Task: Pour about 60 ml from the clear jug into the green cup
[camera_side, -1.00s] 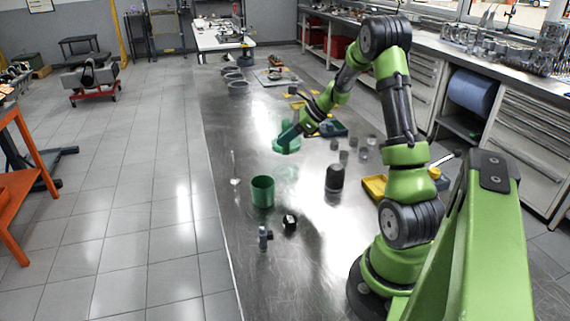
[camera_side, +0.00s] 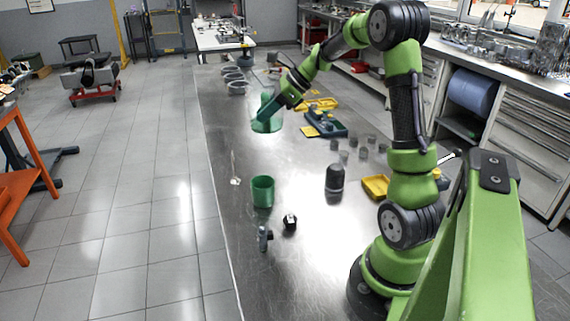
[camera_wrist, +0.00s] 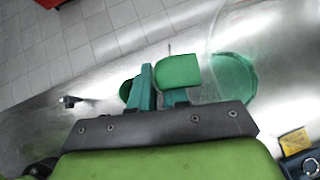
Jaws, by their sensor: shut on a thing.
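The clear jug (camera_side: 265,125), green-tinted and see-through, is in my gripper (camera_side: 274,109) near the middle of the table in the side view. My gripper is shut on its green handle (camera_wrist: 178,72), and the jug's round body shows to the right in the wrist view (camera_wrist: 235,78). The jug appears lifted and roughly upright; its liquid level cannot be made out. The green cup (camera_side: 262,192) stands upright on the table, nearer the side camera and apart from the jug. In the wrist view a dark green piece (camera_wrist: 126,91), probably the cup, is mostly hidden behind a finger.
A dark cylinder (camera_side: 334,180) and several small grey cups (camera_side: 345,156) stand right of the green cup. A small black part (camera_side: 290,222) and a grey part (camera_side: 265,237) lie in front. Yellow trays (camera_side: 375,187) are at right. The table between jug and cup is clear.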

